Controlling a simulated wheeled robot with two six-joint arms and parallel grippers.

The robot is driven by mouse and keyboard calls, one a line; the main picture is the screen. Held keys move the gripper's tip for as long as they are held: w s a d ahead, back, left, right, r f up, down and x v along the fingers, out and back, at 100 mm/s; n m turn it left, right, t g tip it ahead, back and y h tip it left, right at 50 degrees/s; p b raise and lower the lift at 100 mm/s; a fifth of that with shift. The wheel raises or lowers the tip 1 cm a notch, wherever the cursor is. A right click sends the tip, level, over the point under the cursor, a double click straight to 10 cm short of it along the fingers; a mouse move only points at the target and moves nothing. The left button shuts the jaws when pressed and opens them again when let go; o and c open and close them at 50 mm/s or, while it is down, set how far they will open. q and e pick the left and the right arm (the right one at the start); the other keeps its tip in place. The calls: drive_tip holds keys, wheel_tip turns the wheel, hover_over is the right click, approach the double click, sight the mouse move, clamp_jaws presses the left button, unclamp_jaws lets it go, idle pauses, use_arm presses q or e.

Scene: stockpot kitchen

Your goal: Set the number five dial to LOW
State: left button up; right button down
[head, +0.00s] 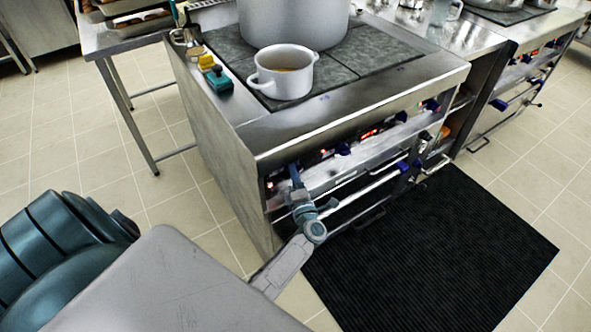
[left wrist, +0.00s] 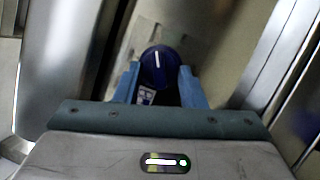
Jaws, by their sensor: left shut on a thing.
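My left gripper (head: 296,180) is at the left end of the stove's front panel, with its fingers up against the panel. In the left wrist view, a dark blue dial (left wrist: 158,66) with a white pointer line sits between the two blue fingers (left wrist: 160,88). The fingers are shut on its sides. The pointer line stands nearly upright in that view. A small light marking shows below the dial, too small to read. In the head view this dial is hidden by the gripper, and no dial number can be read. My right gripper is in neither view.
More blue dials (head: 343,149) and red displays (head: 368,134) line the panel to the right. Oven rails (head: 365,187) run below it. A white pot (head: 283,73) and a large stockpot (head: 292,18) stand on the cooktop. A black mat (head: 440,250) covers the floor in front.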

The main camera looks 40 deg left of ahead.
use_arm(q)
drive_tip(key=shift+r+m+p, duration=0.35)
drive_tip(key=shift+m+p, duration=0.45)
drive_tip(key=shift+p, duration=0.15)
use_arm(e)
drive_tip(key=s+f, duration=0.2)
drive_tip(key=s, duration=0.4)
use_arm(q)
drive_tip(key=m+p, duration=0.2)
drive_tip(key=p, duration=0.1)
drive_tip(key=m+g+h+p, duration=0.1)
drive_tip(key=m+p, duration=0.1)
drive_tip(key=p, duration=0.2)
drive_tip(key=r+m+h+p, duration=0.1)
drive_tip(key=m+p, duration=0.1)
drive_tip(key=p, duration=0.2)
drive_tip(key=shift+f+m+g+h+p, duration=0.25)
drive_tip(key=shift+m+g+h+p, duration=0.25)
drive_tip(key=shift+m+p, duration=0.5)
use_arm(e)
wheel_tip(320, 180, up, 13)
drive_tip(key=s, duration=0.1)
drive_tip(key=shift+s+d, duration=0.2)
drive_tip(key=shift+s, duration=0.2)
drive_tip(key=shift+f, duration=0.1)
use_arm(q)
drive_tip(key=o, duration=1)
drive_tip(key=shift+w+f, duration=0.1)
drive_tip(key=shift+d, duration=0.1)
